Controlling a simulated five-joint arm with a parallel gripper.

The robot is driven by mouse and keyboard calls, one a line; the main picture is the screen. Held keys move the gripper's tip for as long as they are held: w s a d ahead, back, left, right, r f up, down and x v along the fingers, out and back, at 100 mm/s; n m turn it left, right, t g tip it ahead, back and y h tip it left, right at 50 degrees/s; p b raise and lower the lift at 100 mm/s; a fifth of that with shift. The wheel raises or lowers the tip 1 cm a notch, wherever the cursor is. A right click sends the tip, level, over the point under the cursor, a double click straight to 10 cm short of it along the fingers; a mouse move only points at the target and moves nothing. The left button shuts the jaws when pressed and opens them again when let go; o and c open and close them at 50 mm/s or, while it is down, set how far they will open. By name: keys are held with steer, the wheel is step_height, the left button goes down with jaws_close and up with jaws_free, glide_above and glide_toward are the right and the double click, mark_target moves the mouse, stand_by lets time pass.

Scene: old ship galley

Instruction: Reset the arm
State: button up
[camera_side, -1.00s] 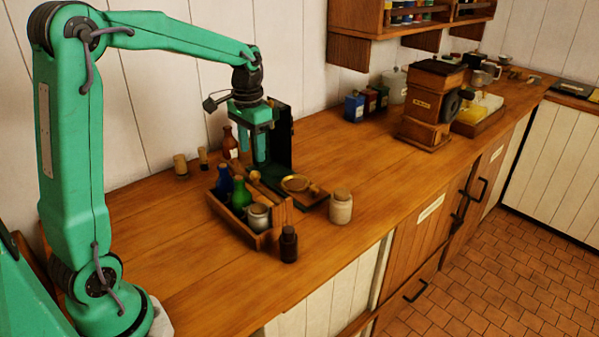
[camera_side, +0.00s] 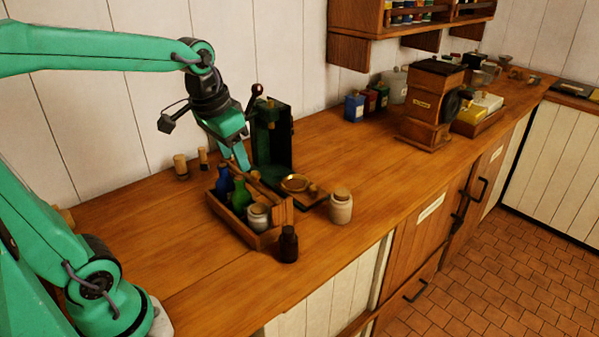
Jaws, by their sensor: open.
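My gripper (camera_side: 238,154) is open and tilted, its fingers pointing down and to the right. It hangs just above and behind the wooden caddy (camera_side: 243,234), left of the dark green upright case (camera_side: 287,150). I see nothing held between the fingers. I cannot tell from this view whether the fingertips touch the bottles below. My forearm comes in from the upper left.
The caddy holds a blue bottle (camera_side: 223,184), a green bottle (camera_side: 240,197) and a pale jar (camera_side: 258,216). A dark bottle (camera_side: 288,245) and a cream jar (camera_side: 341,207) stand nearby. Corked pieces (camera_side: 181,167) stand behind. The counter's left part is clear.

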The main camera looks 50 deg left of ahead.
steer(key=s+d+f+t, duration=0.1)
steer(key=s+d, duration=0.3)
steer(key=s, duration=0.4)
steer(key=shift+t, duration=0.8)
steer(key=shift+s+f, duration=0.1)
stand_by(0.7)
